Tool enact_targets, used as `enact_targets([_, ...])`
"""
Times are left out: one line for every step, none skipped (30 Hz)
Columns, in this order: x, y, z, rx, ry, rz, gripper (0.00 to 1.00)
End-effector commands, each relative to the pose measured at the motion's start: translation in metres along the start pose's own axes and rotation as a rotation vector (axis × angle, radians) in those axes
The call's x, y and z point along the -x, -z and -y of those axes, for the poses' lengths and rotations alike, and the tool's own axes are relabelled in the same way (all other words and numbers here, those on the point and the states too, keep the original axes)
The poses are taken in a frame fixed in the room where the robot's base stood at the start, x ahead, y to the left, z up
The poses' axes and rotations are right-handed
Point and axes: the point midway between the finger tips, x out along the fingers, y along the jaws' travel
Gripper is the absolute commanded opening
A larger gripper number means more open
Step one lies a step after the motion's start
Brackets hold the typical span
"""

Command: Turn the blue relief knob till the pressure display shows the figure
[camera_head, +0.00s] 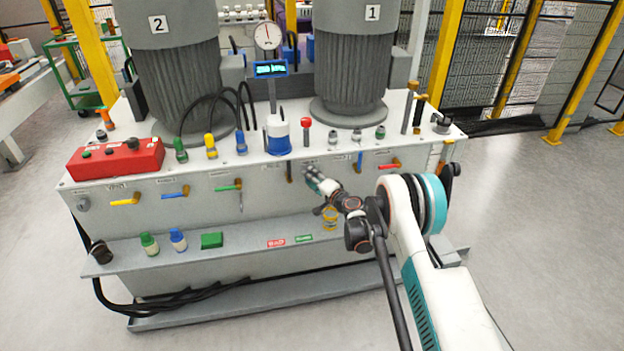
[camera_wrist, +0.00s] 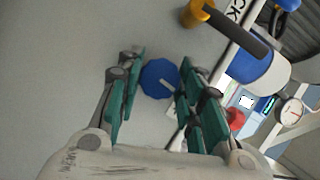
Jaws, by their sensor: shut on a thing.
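The blue relief knob (camera_wrist: 160,78) is a round, lobed knob with a pale pointer line, seen between my fingers in the wrist view. My gripper (camera_wrist: 160,82) is shut on it, one finger on each side. In the head view my gripper (camera_head: 315,180) reaches the tank's front face, and it hides the knob there. The pressure display (camera_head: 271,70) is a small blue box with lit cyan digits, too small to read. It also shows at the right of the wrist view (camera_wrist: 265,105).
A dial gauge (camera_head: 267,36) stands above the display. A blue-and-white canister (camera_head: 278,138) and a red-topped knob (camera_head: 306,125) stand on the tank top. A ledge (camera_head: 225,245) runs below.

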Motion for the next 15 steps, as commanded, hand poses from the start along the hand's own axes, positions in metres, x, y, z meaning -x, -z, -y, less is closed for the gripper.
enact_targets([0.0005, 0.0000, -0.0010, 0.001, -0.001, 0.000, 0.10])
enact_targets([0.0005, 0.0000, -0.0010, 0.001, -0.001, 0.000, 0.36])
enact_targets([0.0005, 0.0000, -0.0010, 0.001, -0.001, 0.000, 0.46])
enact_targets([0.0005, 0.0001, -0.0010, 0.001, -0.001, 0.000, 0.52])
enact_targets([0.0005, 0.0001, -0.0009, 0.001, -0.001, 0.000, 0.54])
enact_targets([0.0004, 0.0000, -0.0008, 0.001, -0.001, 0.000, 0.54])
enact_targets([0.0004, 0.0000, -0.0007, 0.001, -0.001, 0.000, 0.54])
enact_targets([0.0003, 0.0000, -0.0007, 0.001, -0.001, 0.000, 0.54])
enact_targets([0.0003, 0.0000, -0.0006, 0.001, -0.001, 0.000, 0.54])
enact_targets([0.0003, 0.0000, -0.0005, 0.001, -0.001, 0.000, 0.54])
enact_targets([0.0002, 0.0000, -0.0005, 0.001, -0.001, 0.000, 0.54])
enact_targets([0.0002, 0.0000, -0.0004, 0.001, -0.001, 0.000, 0.54])
enact_targets([0.0002, 0.0000, -0.0004, 0.001, -0.001, 0.000, 0.54])
enact_targets([0.0005, 0.0000, -0.0004, 0.001, -0.001, 0.000, 0.54])
enact_targets([0.0014, 0.0001, -0.0004, 0.001, -0.001, 0.000, 0.54])
